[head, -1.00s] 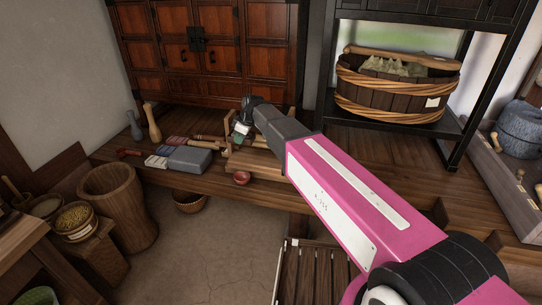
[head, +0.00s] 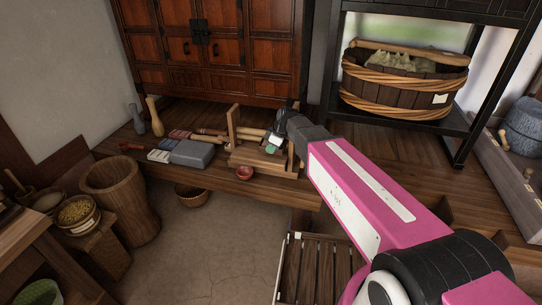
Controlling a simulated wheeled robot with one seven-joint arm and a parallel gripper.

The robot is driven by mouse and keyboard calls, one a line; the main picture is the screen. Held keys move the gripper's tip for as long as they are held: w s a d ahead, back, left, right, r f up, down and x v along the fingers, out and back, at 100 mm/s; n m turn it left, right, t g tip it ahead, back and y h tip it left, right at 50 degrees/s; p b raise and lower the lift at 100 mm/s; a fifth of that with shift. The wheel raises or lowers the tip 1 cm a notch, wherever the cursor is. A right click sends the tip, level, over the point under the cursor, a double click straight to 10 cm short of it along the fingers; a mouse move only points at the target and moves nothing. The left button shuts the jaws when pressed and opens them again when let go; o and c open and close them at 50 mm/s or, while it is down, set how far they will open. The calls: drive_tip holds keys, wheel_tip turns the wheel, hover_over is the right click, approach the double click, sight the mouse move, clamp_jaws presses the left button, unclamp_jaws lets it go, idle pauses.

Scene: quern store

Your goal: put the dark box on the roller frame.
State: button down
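A dark grey box (head: 192,153) lies flat on the low wooden bench, among small tools. To its right stands a wooden frame (head: 233,128) with an upright post at each end and light rods, which looks like the roller frame. My gripper (head: 278,138) is over the right part of this frame, clear of the grey box. A small white and green patch shows at its tip; I cannot tell whether this is a held thing or something behind it. The fingers are too small and dark to tell open from shut. My arm hides part of the bench to the right.
Pestles (head: 155,116) stand at the left. A wooden chest (head: 210,45) rises behind. A tub (head: 403,82) sits on the black rack at right. A slatted crate (head: 318,268) is below.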

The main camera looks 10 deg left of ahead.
drive_tip(key=shift+f, duration=1.9)
drive_tip(key=shift+f, duration=0.1)
drive_tip(key=c, duration=1.3)
unclamp_jaws()
drive_tip(key=v, duration=1.2)
drive_tip(key=shift+a, duration=0.1)
